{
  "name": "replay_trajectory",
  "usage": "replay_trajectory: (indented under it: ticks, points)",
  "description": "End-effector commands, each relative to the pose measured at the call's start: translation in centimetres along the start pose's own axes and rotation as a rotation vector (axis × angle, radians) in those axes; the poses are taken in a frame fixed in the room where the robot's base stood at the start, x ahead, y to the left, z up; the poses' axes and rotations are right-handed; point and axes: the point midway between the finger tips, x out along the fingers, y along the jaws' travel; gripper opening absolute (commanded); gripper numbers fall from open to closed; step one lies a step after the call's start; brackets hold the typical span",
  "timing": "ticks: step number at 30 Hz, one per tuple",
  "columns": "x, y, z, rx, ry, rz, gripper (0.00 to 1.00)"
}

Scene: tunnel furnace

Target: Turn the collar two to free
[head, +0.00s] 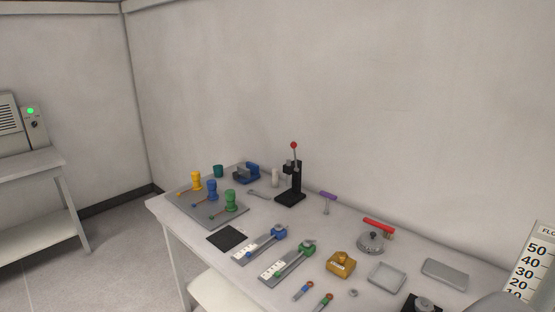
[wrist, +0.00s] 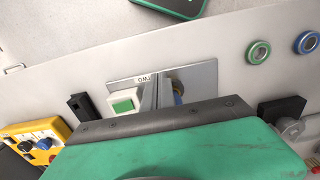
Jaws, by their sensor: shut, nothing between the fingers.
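In the wrist view a grey plate (wrist: 203,75) bears a label that seems to read TWO, upside down. A white block with a green square (wrist: 122,105) sits at its left end. A blue part (wrist: 178,98), perhaps collar two, shows only in part beside my gripper (wrist: 160,92). The narrow grey fingers are shut and empty in front of the plate. I cannot tell whether they touch the blue part, or which way the collar is turned. My gripper does not show in the head view.
In the wrist view a yellow box with knobs (wrist: 38,138) is at left, and a green ring (wrist: 258,52) and blue ring (wrist: 307,42) at upper right. The head view shows a crowded bench (head: 195,248) with a black lever press (head: 291,180) against the wall.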

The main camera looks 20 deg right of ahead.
Motion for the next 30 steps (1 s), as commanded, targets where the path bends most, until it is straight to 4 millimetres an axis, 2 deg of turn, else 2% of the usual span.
replay_trajectory:
  ticks: [1, 7, 18, 20, 27, 30]
  points:
    - [-1.4, 0.0, 0.0, 0.000, 0.001, 0.001, 0.00]
    - [-4.1, 0.0, 0.0, 0.000, -0.001, 0.000, 0.00]
    - [-4.2, -0.2, 0.0, 0.014, -0.002, -0.001, 0.00]
    - [-4.3, -0.5, -0.1, 0.058, -0.002, -0.001, 0.00]
    - [-4.9, -2.9, -0.5, 0.416, -0.001, 0.000, 0.00]
    - [-5.0, -3.4, -0.6, 0.504, -0.003, 0.000, 0.00]
